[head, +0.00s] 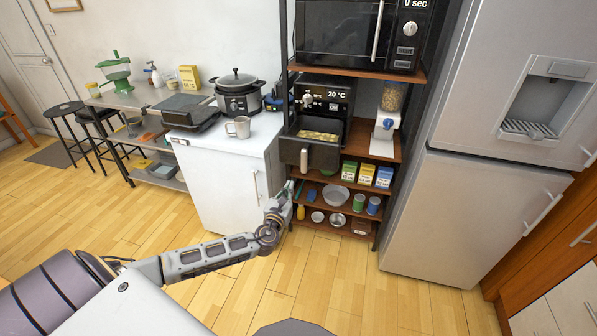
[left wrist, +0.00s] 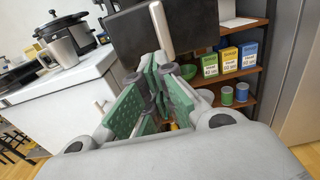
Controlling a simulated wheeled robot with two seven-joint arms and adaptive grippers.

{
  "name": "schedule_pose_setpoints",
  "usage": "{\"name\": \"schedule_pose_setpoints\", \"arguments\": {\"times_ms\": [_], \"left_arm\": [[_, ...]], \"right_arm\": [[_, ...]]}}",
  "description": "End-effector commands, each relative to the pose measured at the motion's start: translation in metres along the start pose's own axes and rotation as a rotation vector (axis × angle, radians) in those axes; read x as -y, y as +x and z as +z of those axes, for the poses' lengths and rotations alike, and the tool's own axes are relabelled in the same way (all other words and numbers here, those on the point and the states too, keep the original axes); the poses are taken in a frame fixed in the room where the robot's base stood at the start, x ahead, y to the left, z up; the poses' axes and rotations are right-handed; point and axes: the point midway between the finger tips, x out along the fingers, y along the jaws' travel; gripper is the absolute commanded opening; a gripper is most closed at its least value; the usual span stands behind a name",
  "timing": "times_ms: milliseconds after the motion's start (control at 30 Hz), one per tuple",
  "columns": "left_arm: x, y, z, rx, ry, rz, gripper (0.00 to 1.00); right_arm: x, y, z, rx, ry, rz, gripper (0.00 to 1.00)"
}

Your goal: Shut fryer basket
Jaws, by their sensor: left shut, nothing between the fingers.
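The air fryer (head: 325,97) stands on a shelf of the rack, with 20 °C on its display. Its dark basket (head: 317,155) is pulled out at the front, and yellowish food (head: 318,135) shows inside. The basket's light handle (head: 304,161) stands upright on its front; the handle also shows in the left wrist view (left wrist: 161,28). My left gripper (head: 290,188) is shut and empty, below and a little left of the handle. In the left wrist view its green-padded fingers (left wrist: 158,75) are close together just below the handle; I cannot tell whether they touch it. My right gripper is out of view.
A white counter cabinet (head: 222,185) with a mug (head: 238,127) and a pot (head: 238,94) stands left of the rack. Boxes (head: 366,174), cans and bowls fill the lower shelves. A grey fridge (head: 440,210) stands right. The wooden floor in front is clear.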

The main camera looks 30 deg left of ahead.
Motion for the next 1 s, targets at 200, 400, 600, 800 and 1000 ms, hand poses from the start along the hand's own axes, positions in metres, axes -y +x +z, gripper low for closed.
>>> {"name": "schedule_pose_setpoints", "arguments": {"times_ms": [200, 400, 600, 800, 1000], "left_arm": [[0.0, 0.019, 0.0, 0.001, 0.001, 0.001, 0.0], [0.0, 0.036, 0.0, 0.0, 0.0, 0.0, 0.0], [0.0, 0.053, 0.0, 0.0, 0.0, 0.0, 0.0], [0.0, 0.07, 0.0, 0.0, 0.0, 0.0, 0.0], [0.0, 0.087, 0.0, 0.0, -0.001, 0.0, 0.0]], "right_arm": [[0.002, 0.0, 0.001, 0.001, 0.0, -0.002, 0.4], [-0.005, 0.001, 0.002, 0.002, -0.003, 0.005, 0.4], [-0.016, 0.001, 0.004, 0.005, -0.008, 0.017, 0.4], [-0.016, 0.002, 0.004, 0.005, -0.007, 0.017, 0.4], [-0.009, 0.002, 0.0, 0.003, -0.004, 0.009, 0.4]]}}
